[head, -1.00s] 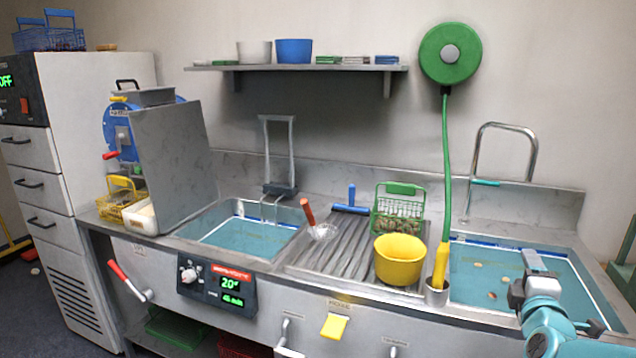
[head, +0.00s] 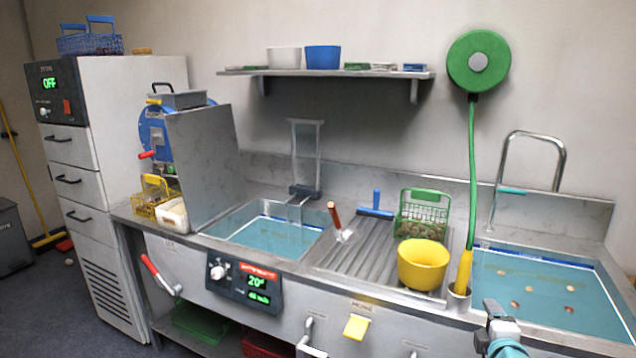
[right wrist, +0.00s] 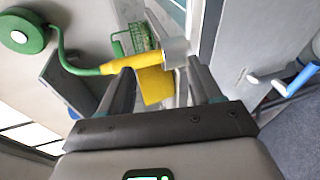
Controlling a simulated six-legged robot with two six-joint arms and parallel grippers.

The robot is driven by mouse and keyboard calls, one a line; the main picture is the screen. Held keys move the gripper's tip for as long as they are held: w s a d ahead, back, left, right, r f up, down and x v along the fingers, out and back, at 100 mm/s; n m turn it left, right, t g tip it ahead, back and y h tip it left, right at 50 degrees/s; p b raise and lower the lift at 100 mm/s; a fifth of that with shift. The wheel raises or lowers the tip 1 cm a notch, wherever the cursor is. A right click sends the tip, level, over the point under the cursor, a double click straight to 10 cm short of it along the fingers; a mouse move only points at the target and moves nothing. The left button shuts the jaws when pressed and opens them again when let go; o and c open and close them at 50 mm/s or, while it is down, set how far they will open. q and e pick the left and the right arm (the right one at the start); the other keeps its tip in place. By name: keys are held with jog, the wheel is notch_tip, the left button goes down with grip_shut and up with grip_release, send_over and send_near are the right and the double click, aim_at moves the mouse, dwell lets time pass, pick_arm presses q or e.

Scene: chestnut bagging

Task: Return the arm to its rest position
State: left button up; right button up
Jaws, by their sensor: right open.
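My right gripper (head: 492,312) is low at the right of the head view, in front of the right sink (head: 590,330). In the right wrist view its two dark fingers (right wrist: 160,85) stand wide apart with nothing held between them. The yellow spray handle (right wrist: 133,72) on the green hose and the grey cup (right wrist: 175,52) that holds it appear beyond the fingers. In the head view, the yellow handle (head: 464,270) stands in its cup just left of and behind my gripper. My left gripper is not in view.
A yellow bucket (head: 422,265) and a green basket (head: 423,215) of chestnuts stand on the ridged drainboard (head: 350,262). Several chestnuts float in the right sink. A lever with a red grip (head: 155,270) and a control panel (head: 243,283) are on the counter front.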

jog(key=s+a+f+m+g+y+p, duration=0.1)
jog(key=s+a+f+g+y, duration=0.1)
jog(key=s+a+f, duration=0.35)
jog(key=s+a+f+m+g+y+p, duration=0.1)
jog(key=s+a+f+g+y, duration=0.15)
jog(key=a+f, duration=0.6)
jog(key=s+a+f+m+g+y+p, duration=0.1)
jog(key=s+a+f+g+y, duration=0.1)
jog(key=s+a+f, duration=0.35)
jog(key=s+a+f+m+g+y, duration=0.1)
jog(key=s+a+f+m+g, duration=0.2)
jog(key=s+m, duration=0.4)
jog(key=s+a+f+m+g+y, duration=0.1)
jog(key=s+a+f+m+g, duration=0.3)
jog(key=s+m, duration=0.3)
jog(key=s+a+f, duration=0.1)
jog(key=s, duration=0.3)
jog(key=shift+s+a+f, duration=0.15)
jog(key=shift+a+f, duration=0.25)
jog(key=shift+g+y, duration=0.25)
